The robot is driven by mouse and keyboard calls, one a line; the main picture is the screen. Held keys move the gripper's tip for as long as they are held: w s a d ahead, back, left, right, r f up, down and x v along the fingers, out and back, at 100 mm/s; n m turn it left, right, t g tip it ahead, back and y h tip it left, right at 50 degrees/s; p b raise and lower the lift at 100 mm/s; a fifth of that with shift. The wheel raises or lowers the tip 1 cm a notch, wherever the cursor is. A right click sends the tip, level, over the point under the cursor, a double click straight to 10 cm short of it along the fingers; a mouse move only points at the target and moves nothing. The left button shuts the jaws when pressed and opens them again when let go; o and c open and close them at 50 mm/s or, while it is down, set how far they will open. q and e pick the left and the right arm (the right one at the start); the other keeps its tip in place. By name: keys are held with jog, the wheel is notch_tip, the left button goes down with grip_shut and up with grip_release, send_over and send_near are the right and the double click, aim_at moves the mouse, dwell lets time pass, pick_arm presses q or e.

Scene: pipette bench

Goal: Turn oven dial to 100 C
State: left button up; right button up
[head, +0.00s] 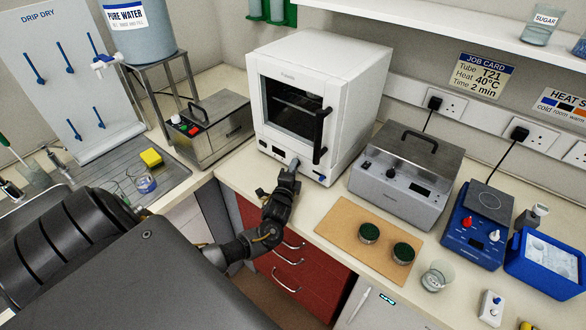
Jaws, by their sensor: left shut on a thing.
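The white oven (355,85) stands at the back middle of the bench, with a dark window and a black door handle (321,135). Its door looks shut. A small dark display (278,151) sits on the lower front panel. My left gripper (293,166) reaches up to this panel, right of the display, and is shut on what appears to be the oven dial. The fingers hide most of the dial, so its setting cannot be read. My right gripper is not in view.
A steel bath (408,175) stands right of the oven, with a cork mat (345,223) in front holding two dark-topped dishes. A smaller steel unit (228,140) stands left. A blue hotplate (465,240) and blue box (545,265) are at the right. A glass beaker (437,277) stands near the front edge.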

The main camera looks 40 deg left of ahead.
pick_arm(q)
jog(key=o, duration=1)
jog(key=shift+d, duration=0.1)
jog(key=b+v, duration=0.2)
jog(key=v, duration=0.8)
jog(key=shift+s+d, duration=0.1)
jog(key=shift+s, duration=0.25)
